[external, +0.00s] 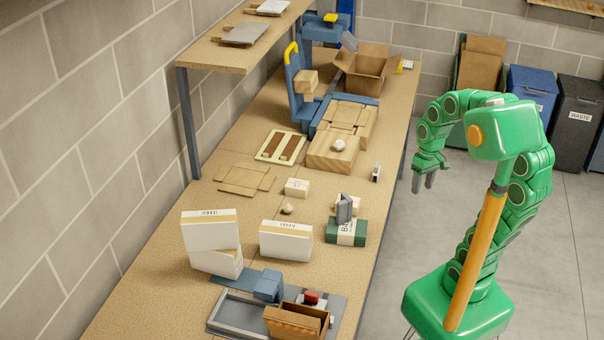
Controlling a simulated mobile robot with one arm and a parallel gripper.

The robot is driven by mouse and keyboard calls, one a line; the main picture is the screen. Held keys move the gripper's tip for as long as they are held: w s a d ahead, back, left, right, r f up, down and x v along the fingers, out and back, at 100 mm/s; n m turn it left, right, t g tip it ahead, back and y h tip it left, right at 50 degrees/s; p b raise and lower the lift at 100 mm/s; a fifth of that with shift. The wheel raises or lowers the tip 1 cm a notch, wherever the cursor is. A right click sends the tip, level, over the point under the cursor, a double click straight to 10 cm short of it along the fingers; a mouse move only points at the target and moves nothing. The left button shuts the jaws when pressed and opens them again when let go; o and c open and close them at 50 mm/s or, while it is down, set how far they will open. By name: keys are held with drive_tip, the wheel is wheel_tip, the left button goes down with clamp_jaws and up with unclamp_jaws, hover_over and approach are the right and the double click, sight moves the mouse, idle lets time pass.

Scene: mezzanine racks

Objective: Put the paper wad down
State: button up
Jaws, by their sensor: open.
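A small whitish round wad (338,145) rests on top of a cardboard box (330,158) near the middle of the bench; it looks like the paper wad. A smaller beige lump (287,208) lies on the bench top nearer the camera; I cannot tell if it is paper too. My gripper (430,182) hangs with its fingers pointing down, to the right of the bench's right edge. It is open, with nothing seen between the fingers. It is apart from the wad and from the bench.
The long bench (160,285) holds white boxes (286,240), a green box (346,232), a grey tray (245,315), flat cardboard (244,179) and an open carton (366,66). A raised shelf (225,52) stands at the left. Bins (530,95) stand at the back right. Floor on the right is clear.

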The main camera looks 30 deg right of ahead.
drive_tip(key=w+a+r+n+y, duration=0.1)
drive_tip(key=w+a+y, duration=0.1)
drive_tip(key=w, duration=1)
drive_tip(key=n+t+y, duration=0.1)
drive_tip(key=t+y, duration=0.2)
drive_tip(key=t, duration=0.1)
approach(339, 145)
drive_tip(key=w+d, duration=0.1)
drive_tip(key=w, duration=0.1)
drive_tip(key=shift+s+d+f+x, duration=0.1)
drive_tip(key=shift+x, duration=1.3)
drive_tip(key=shift+s+d+f+x, duration=0.1)
drive_tip(key=shift+d+x, duration=0.05)
drive_tip(key=shift+x, duration=1.2)
drive_tip(key=shift+s+d+f+x, duration=0.1)
drive_tip(key=shift+x, duration=1.3)
drive_tip(key=c, duration=0.8)
drive_tip(key=shift+o, duration=0.2)
drive_tip(key=shift+r, duration=0.1)
drive_tip(key=shift+r, duration=0.1)
